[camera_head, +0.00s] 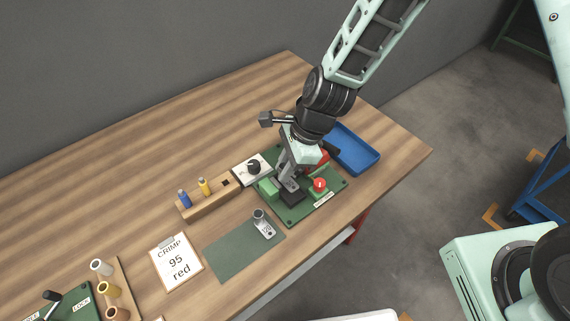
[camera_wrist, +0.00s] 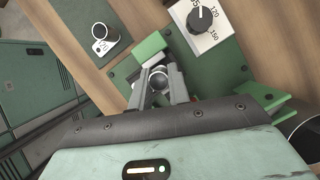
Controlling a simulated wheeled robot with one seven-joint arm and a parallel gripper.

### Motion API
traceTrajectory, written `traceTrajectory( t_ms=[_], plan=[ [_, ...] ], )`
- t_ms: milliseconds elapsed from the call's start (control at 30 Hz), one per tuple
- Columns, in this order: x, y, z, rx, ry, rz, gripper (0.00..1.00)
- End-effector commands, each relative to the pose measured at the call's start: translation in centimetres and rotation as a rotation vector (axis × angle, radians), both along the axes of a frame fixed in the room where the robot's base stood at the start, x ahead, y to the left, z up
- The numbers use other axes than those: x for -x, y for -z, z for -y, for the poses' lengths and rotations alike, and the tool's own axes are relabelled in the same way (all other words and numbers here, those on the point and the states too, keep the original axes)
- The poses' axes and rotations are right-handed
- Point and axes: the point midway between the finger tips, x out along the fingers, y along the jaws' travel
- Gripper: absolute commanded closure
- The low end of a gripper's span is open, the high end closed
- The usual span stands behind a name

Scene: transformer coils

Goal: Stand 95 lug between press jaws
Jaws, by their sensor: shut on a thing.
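My gripper (camera_head: 289,184) is over the green press (camera_head: 299,212) in the head view, pointing down. In the wrist view my gripper (camera_wrist: 159,76) is shut on a grey metal lug (camera_wrist: 158,83), whose round open barrel faces the camera. Its size mark is hidden. A green jaw block (camera_wrist: 150,46) stands just beyond the fingertips; it also shows in the head view (camera_head: 268,187). The arm hides most of the gap between the jaws, so I cannot tell whether the lug touches the base. Another lug (camera_head: 264,224) rests on the green mat (camera_head: 232,250).
A white dial box (camera_head: 252,168) stands left of the press. A red button (camera_head: 320,184) is at its right. A wooden rack (camera_head: 208,199) holds blue and yellow pieces. A blue tray (camera_head: 357,150) lies behind. A clipboard (camera_head: 176,262) reads "CRIMP 95 red".

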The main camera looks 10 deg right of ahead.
Motion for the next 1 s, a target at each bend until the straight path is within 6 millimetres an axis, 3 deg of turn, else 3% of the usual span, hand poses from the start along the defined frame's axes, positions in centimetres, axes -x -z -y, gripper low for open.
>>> traceTrajectory(
  t_ms=[900,933,1000],
  plan=[
    [0.0,1.5,0.0,0.0,0.0,0.001,1.0],
    [0.0,1.3,0.0,0.0,0.0,0.001,0.74],
    [0.0,1.3,0.0,0.0,0.0,0.0,0.56]
  ],
)
